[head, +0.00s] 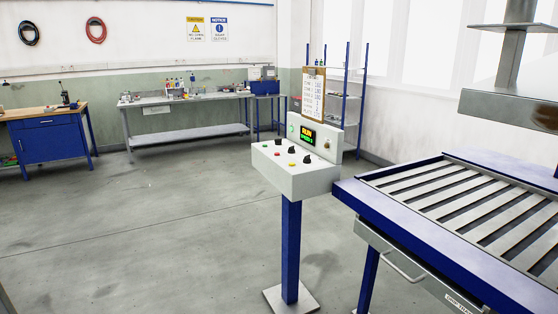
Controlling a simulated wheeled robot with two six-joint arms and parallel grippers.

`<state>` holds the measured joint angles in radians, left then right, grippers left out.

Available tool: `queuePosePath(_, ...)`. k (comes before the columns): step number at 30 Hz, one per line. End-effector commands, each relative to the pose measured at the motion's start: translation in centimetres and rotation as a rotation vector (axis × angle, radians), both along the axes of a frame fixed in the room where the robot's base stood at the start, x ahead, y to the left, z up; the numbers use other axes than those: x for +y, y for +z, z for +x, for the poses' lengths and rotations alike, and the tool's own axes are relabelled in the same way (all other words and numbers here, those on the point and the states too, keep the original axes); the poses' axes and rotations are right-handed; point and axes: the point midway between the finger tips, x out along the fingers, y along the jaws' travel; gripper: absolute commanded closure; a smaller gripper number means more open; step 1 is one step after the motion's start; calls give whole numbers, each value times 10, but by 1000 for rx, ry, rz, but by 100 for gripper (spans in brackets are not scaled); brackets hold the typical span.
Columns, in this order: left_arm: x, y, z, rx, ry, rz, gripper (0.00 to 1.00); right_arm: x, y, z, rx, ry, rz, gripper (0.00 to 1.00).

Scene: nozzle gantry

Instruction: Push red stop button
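The control panel (312,181) is a light grey box on a blue post, standing left of the slatted table. Its sloped top carries black knobs (291,149) and small coloured buttons. The upright back of the panel has a lit display (308,134) with orange and green text. Neither of my grippers is in the head view.
A blue-framed slatted table (440,262) fills the right, with a metal hood (510,104) above it. A clipboard (313,96) stands over the panel. Workbenches (190,98) and a blue cabinet (48,140) line the back. The floor left of the panel is clear.

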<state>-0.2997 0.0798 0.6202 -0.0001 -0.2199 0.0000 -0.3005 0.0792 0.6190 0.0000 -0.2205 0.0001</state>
Motion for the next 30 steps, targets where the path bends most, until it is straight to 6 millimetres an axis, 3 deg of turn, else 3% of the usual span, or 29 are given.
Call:
queuePosePath(14,0,0,-1,2,0,0,64,0,0,1,-2,0,0,64)
queuePosePath(23,0,0,-1,2,0,0,99,0,0,1,-3,0,0,64)
queuePosePath(30,0,0,-1,2,0,0,100,0,0,2,-3,0,0,64)
